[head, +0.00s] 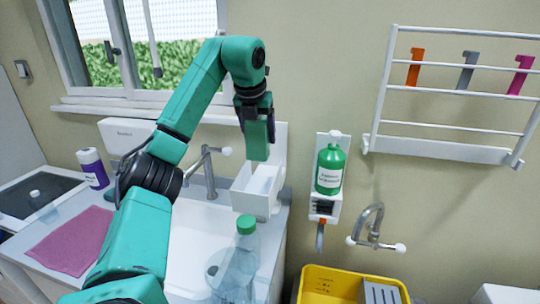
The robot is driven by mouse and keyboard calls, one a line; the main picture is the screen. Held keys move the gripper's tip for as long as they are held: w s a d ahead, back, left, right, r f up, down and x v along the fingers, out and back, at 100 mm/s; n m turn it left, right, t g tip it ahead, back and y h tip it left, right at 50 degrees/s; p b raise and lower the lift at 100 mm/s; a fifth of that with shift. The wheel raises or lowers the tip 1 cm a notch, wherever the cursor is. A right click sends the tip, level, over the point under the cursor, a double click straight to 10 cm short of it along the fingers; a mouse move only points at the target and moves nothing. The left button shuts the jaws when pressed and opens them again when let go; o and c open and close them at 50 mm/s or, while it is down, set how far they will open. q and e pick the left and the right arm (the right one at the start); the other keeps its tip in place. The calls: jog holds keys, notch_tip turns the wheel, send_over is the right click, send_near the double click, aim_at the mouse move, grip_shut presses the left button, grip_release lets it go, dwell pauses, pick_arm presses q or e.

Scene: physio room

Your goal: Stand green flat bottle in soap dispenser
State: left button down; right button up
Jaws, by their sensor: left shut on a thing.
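My left gripper (256,112) points down and is shut on the green flat bottle (258,142), which is seen narrow and edge-on. The dark jaws and wrist hide its upper part. Its lower end is over the open white holder of the soap dispenser (262,205). I cannot tell whether the bottle touches the holder. The dispenser's white back plate is on the wall behind. My right gripper is not in view.
A second wall dispenser (323,208) holds a labelled green bottle (329,168). A clear green-capped bottle (240,262) stands by the sink (190,240). Taps (207,172), a purple bottle (92,168), a pink cloth (68,242), a yellow crate (312,285) and a wall rack (440,150) surround it.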

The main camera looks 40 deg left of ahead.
pick_arm(q)
jog(key=w+a+p, duration=0.6)
jog(key=w+p, duration=0.5)
jog(key=f, duration=0.3)
jog(key=f+p, duration=0.1)
jog(key=f, duration=0.3)
jog(key=f+p, duration=0.1)
jog(key=f, duration=0.3)
jog(key=shift+w+a+f, duration=0.15)
jog(key=shift+w+a, duration=0.1)
jog(key=shift+w, duration=0.05)
jog(key=shift+a+f, duration=0.15)
jog(key=shift+f, duration=0.45)
grip_release()
jog(key=shift+r, duration=0.1)
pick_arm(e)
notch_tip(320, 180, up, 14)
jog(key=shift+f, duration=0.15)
